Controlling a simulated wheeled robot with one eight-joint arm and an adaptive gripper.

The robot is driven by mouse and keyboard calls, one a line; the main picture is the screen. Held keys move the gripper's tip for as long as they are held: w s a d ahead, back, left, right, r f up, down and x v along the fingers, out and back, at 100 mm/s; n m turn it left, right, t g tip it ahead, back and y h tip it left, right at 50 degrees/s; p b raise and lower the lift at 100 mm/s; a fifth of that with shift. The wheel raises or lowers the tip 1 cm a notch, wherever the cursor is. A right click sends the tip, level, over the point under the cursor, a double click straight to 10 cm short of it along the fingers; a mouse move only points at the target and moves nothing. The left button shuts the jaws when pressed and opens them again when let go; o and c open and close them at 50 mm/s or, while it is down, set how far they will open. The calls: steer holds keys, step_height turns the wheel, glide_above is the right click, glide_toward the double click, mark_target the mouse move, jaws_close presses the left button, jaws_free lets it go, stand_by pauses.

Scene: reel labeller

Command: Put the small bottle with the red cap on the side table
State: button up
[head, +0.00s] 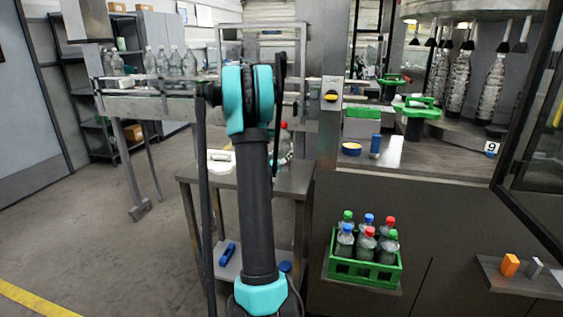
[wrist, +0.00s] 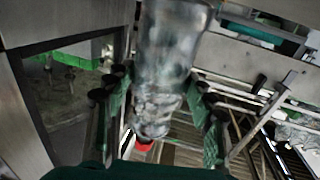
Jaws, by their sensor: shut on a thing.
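A clear bottle with a red cap shows in the wrist view (wrist: 168,60) between the two dark green fingers of my gripper (wrist: 155,112), which is shut on it. The red cap is at the bottle's lower end in that picture. In the head view, a bottle with a red cap (head: 285,136) shows just right of my arm, over the side table. My arm hides part of it and most of the gripper. The grey side table (head: 296,182) stands behind my arm. I cannot tell whether the bottle touches its top.
A white object (head: 221,160) lies on the side table's left part. A blue tool (head: 227,255) lies on its lower shelf. A green crate (head: 364,270) of capped bottles stands at the right. Several clear bottles (head: 163,62) stand on a conveyor at left. The workbench (head: 410,158) is right of the table.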

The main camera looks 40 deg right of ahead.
steer(key=shift+f, duration=1.55)
steer(key=o, duration=1.6)
steer(key=shift+f, duration=0.1)
steer(key=shift+o, duration=0.2)
steer(key=s+a+f+n+g+y, duration=0.1)
steer(key=s+a+f+n+y, duration=0.2)
steer(key=s+a, duration=0.6)
steer(key=s+a+f+n+g+y, duration=0.2)
steer(key=s+a+f+n+y, duration=0.2)
steer(key=a, duration=1.6)
steer(key=s+a+f+n+g+y, duration=0.1)
steer(key=s+a+f+n+y, duration=0.3)
steer(key=s+a+y, duration=0.4)
steer(key=s+a+n, duration=0.1)
steer(key=s+a, duration=0.6)
steer(key=s, duration=0.1)
steer(key=shift+s+f+g+y, duration=0.2)
steer(key=shift+g+y, duration=0.1)
steer(key=shift+y, duration=0.1)
